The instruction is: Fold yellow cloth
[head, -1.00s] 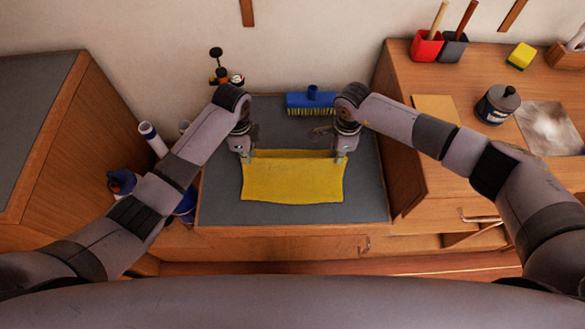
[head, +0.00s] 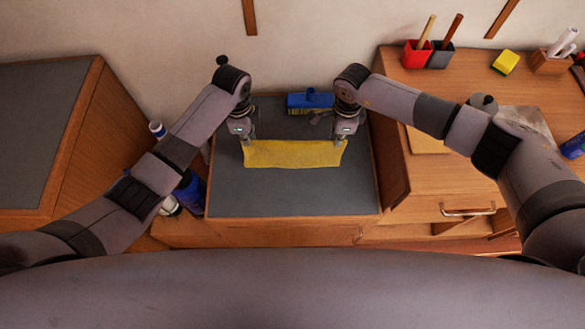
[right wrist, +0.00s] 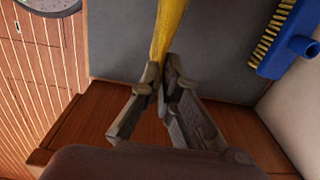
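The yellow cloth (head: 295,153) shows in the head view as a wide, short band above the grey counter top (head: 290,195). My left gripper (head: 247,141) is at its far left corner and looks shut on it. My right gripper (head: 341,140) is at its far right corner. In the right wrist view, the right fingers (right wrist: 165,70) are closed on the cloth (right wrist: 168,28), which is seen nearly edge-on as a narrow strip. The cloth looks held up and hanging between the grippers; whether its lower edge touches the counter cannot be told.
A blue brush (head: 309,101) lies behind the cloth, close to the right gripper; it also shows in the right wrist view (right wrist: 296,44). A higher wooden cabinet (head: 395,160) borders the counter on the right. Bottles (head: 190,190) stand in the gap at left. The counter's front is clear.

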